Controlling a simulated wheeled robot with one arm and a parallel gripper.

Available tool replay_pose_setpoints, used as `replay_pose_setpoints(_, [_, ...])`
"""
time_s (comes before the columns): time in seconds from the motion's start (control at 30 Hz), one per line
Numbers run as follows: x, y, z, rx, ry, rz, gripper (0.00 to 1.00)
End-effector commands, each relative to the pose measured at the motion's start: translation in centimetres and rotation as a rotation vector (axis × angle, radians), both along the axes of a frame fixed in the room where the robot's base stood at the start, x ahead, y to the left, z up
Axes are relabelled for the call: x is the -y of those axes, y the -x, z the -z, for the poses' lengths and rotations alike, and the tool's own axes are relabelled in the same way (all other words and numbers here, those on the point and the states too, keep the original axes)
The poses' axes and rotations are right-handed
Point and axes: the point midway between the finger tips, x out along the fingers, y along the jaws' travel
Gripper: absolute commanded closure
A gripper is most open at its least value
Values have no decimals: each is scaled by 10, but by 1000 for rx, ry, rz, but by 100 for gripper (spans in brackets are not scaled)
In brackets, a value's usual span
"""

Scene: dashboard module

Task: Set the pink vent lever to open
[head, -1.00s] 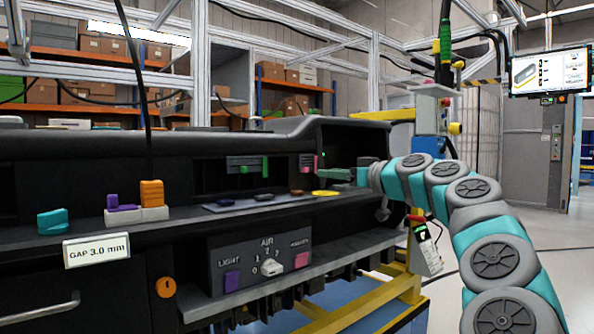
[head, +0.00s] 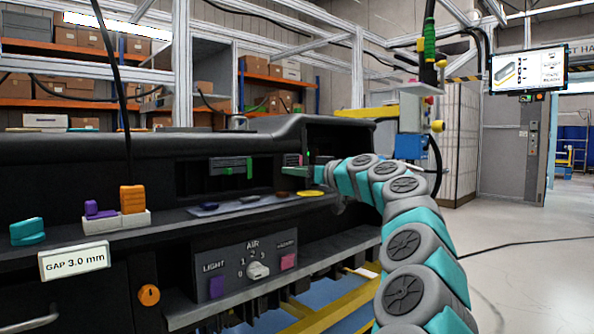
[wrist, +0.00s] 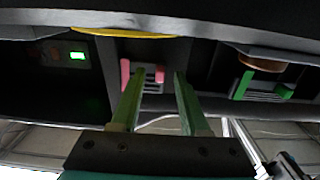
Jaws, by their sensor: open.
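The pink vent (wrist: 152,79) is a dark slatted grille in the wrist view. A tall pink lever (wrist: 125,74) stands at its left end, and a small pink mark shows at its right. My gripper (wrist: 159,74) is open and empty, with its greenish fingers pointing at this vent. The lever appears just left of the left fingertip, not between the fingers; I cannot tell whether they touch. In the head view my gripper (head: 297,166) is at the right part of the dashboard and covers much of the pink vent.
A second vent with a green lever (head: 250,167) is left of my gripper in the head view; its lever also shows in the wrist view (wrist: 242,85). A shelf with a yellow disc (head: 310,193) lies below. A dark housing (head: 330,137) surrounds the recess.

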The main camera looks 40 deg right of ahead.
Motion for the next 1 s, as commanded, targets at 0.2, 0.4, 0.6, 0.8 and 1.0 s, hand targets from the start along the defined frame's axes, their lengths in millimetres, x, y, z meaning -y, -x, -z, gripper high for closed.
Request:
replay_pose_setpoints(0.2, [0,0,0,0,0,0,56])
replay_pose_setpoints(0.4, [0,0,0,0,0,0,79])
replay_pose_setpoints(0.6, [0,0,0,0,0,0,100])
replay_pose_setpoints(0.8, [0,0,0,0,0,-1,100])
replay_pose_setpoints(1.0, [0,0,0,0,0,-1,100])
